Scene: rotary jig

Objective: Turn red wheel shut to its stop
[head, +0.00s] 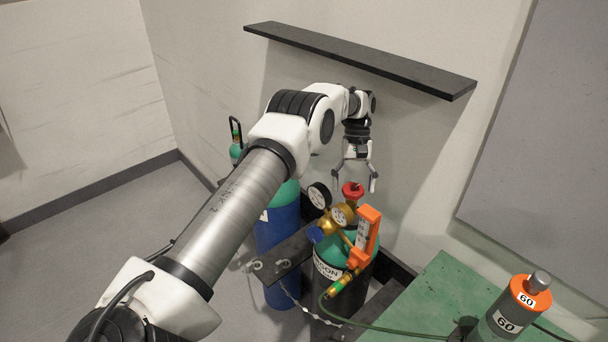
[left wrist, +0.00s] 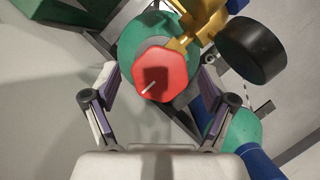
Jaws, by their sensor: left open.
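The red wheel (head: 352,190) sits on top of the brass valve of a dark gas cylinder with a green shoulder (head: 325,268). In the left wrist view the red wheel (left wrist: 160,73) shows from above, with a short pale pin at its middle. My left gripper (head: 356,186) is open, pointing down, with its fingers on either side of the wheel and slightly above it. In the left wrist view the left gripper's fingers (left wrist: 157,92) stand apart from the wheel's rim, with a gap on both sides. My right gripper is not in view.
A blue cylinder (head: 278,240) stands to the left. A dark shelf (head: 355,57) hangs on the wall above. A green bench (head: 440,295) holds an orange-topped cylinder (head: 520,300) at right.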

